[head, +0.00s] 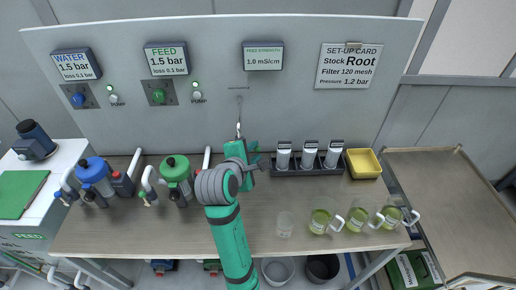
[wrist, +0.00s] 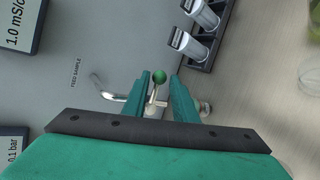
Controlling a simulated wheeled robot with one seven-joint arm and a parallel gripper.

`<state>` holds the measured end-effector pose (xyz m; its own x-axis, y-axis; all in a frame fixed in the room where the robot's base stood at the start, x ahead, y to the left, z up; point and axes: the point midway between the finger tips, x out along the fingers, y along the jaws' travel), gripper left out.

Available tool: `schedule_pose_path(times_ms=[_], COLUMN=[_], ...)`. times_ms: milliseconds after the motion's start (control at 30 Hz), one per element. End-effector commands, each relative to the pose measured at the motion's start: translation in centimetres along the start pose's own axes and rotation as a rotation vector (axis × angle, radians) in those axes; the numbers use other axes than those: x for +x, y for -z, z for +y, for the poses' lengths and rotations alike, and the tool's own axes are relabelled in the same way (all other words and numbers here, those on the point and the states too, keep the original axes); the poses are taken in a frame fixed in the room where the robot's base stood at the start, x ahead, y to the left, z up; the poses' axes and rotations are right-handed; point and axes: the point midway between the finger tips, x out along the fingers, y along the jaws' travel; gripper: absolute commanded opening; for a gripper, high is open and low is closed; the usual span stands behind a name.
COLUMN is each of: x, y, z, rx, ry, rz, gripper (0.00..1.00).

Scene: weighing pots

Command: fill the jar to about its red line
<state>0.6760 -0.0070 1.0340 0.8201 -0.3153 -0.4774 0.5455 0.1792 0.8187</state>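The sample tap sits on the back panel, its metal pipe (head: 239,104) showing above my gripper in the head view. A clear jar (head: 285,226) stands on the bench, right of my arm and away from the tap. It looks empty; no red line can be made out.
Several glass mugs (head: 321,220) of greenish liquid stand right of the jar. A black rack (head: 297,170) of capped vials and a yellow tray (head: 363,164) are at the back. Blue-topped (head: 94,170) and green-topped (head: 175,168) units stand left. The bench front beside the jar is clear.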

Motion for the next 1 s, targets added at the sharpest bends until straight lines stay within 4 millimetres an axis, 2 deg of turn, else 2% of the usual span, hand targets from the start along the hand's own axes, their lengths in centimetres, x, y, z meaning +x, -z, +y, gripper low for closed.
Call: schedule_pose_path(times_ms=[100,300,1000], x=[-1.9,-3.5,-3.7], y=[0.1,0.0,0.1], z=[0.0,0.0,-0.1], rx=[-0.001,0.0,-0.001], ry=[-0.001,0.0,0.001], rz=[0.002,0.001,0.002], gripper=[0.25,0.25,0.25])
